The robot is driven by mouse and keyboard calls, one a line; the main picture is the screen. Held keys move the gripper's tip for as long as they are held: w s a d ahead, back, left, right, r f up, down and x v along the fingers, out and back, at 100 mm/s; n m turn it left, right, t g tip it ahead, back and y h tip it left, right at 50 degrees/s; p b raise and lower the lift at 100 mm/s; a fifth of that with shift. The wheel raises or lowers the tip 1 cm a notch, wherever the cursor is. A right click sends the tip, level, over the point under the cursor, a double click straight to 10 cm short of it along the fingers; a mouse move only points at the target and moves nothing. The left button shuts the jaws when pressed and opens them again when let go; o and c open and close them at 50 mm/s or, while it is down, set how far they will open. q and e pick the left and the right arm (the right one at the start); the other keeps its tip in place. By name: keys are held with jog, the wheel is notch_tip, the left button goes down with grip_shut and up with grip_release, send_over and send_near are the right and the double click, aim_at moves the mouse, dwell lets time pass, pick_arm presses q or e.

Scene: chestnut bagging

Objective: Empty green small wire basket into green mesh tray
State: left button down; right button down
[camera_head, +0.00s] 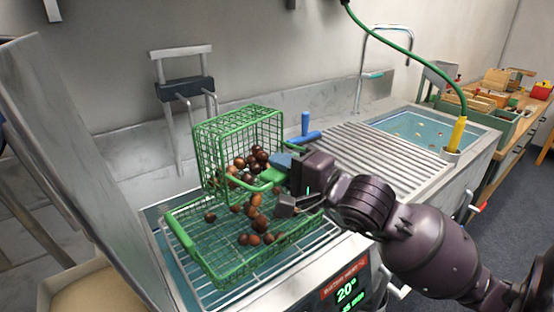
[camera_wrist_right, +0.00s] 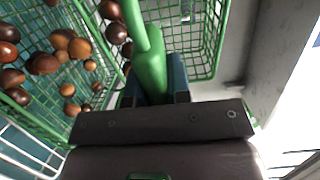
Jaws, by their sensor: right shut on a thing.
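The green small wire basket (camera_head: 210,148) is tipped on its side above the green mesh tray (camera_head: 226,272), its open side facing down toward the tray. Brown chestnuts (camera_head: 258,222) spill from it; several are in the basket's mouth and several are in or above the tray. My right gripper (camera_head: 277,172) is shut on the basket's green handle, which shows between the fingers in the right wrist view (camera_wrist_right: 150,75). The tray sits on a wire rack over a basin. I cannot tell whether the basket touches the tray. My left gripper is not in view.
A metal sink (camera_head: 425,128) with water lies at the right, beyond a ribbed drainboard (camera_head: 370,150). A blue-handled tool (camera_head: 305,125) lies behind my right gripper. A metal stand (camera_head: 183,88) rises at the back. A display panel (camera_head: 348,290) is at the front.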

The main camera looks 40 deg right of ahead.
jog(key=shift+s+d+f+t, duration=0.1)
jog(key=shift+s+f+t, duration=0.15)
jog(key=shift+f+t, duration=0.15)
jog(key=shift+s+d+f+t+b, duration=0.15)
jog(key=shift+s+t+b, duration=0.15)
jog(key=shift+t+b, duration=0.3)
jog(key=shift+s+t+y+b, duration=0.4)
jog(key=shift+s+t, duration=0.05)
jog(key=shift+t, duration=0.45)
jog(key=shift+s, duration=0.1)
